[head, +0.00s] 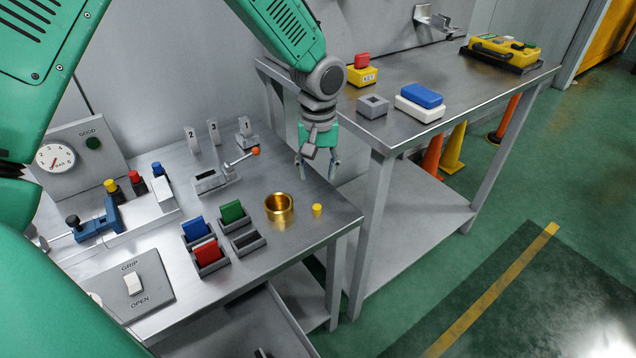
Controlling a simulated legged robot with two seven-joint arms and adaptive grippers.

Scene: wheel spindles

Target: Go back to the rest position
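My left gripper (317,168) hangs from my green arm above the right part of the near table, pointing down. Its two fingers are apart with nothing visible between them. A brass ring-like cup (279,208) stands on the table below and to the left of it. A small yellow cylinder (317,210) stands below it, beside the cup. The gripper appears clear of both. My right gripper does not show.
The near table (325,220) holds card holders (206,262), a lever unit (210,180), a gauge panel (80,155) and a GRIP/OPEN switch plate (133,285). The far table (450,85) holds blue and white blocks (420,100). Green floor is free at right.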

